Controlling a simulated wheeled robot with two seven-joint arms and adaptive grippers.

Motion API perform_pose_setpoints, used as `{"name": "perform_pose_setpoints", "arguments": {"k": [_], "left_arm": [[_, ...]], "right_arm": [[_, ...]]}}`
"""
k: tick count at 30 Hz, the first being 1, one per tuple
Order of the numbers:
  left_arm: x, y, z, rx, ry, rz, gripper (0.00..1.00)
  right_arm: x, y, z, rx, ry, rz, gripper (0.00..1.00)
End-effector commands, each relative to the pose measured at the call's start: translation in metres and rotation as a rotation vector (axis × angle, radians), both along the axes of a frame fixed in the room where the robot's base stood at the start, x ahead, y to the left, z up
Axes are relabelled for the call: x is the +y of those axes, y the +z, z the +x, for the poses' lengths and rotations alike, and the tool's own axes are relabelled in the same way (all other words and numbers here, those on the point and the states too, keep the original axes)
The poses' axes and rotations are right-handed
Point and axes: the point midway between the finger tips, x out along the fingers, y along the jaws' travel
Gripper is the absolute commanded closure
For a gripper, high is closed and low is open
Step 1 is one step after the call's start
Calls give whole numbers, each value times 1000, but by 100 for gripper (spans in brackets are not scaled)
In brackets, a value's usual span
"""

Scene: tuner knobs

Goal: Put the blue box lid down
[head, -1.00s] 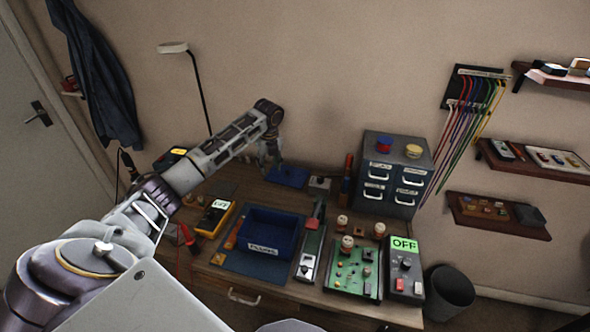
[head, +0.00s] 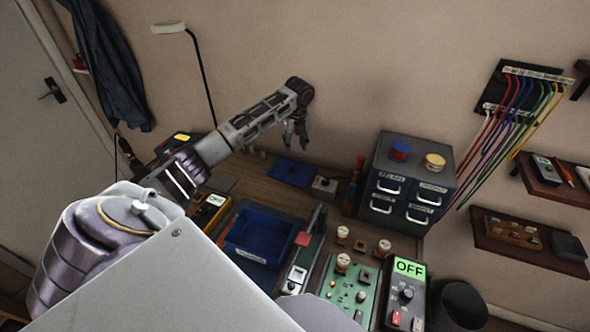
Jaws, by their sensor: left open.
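The blue lid (head: 292,172) lies flat on the back of the wooden bench, behind the blue box. My left gripper (head: 297,141) is open and empty, pointing down above the lid and apart from it. The open blue box (head: 264,232) with a white label stands on the bench in front, and its inside looks empty. My right gripper does not show.
A grey drawer cabinet (head: 408,182) stands at the back right. A green circuit board (head: 351,290) and a dark unit reading OFF (head: 408,268) are at the front right. A meter (head: 208,212) is left of the box. A lamp (head: 202,75) rises behind my left arm.

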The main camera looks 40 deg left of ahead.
Motion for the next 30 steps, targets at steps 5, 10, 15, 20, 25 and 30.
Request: {"name": "perform_pose_setpoints", "arguments": {"k": [5, 10, 15, 20, 25, 30], "left_arm": [[0, 0, 0, 0, 0, 0, 56], [0, -2, 0, 1, 0, 1, 56], [1, -14, 1, 2, 0, -1, 56], [4, -33, 2, 2, 0, -1, 56], [7, -55, 3, 4, 0, 0, 56], [10, -75, 5, 2, 1, -1, 56]], "right_arm": [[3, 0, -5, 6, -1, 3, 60], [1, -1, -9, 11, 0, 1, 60], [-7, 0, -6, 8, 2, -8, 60], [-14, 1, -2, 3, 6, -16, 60], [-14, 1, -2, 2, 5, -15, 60], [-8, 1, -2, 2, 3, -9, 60]]}}
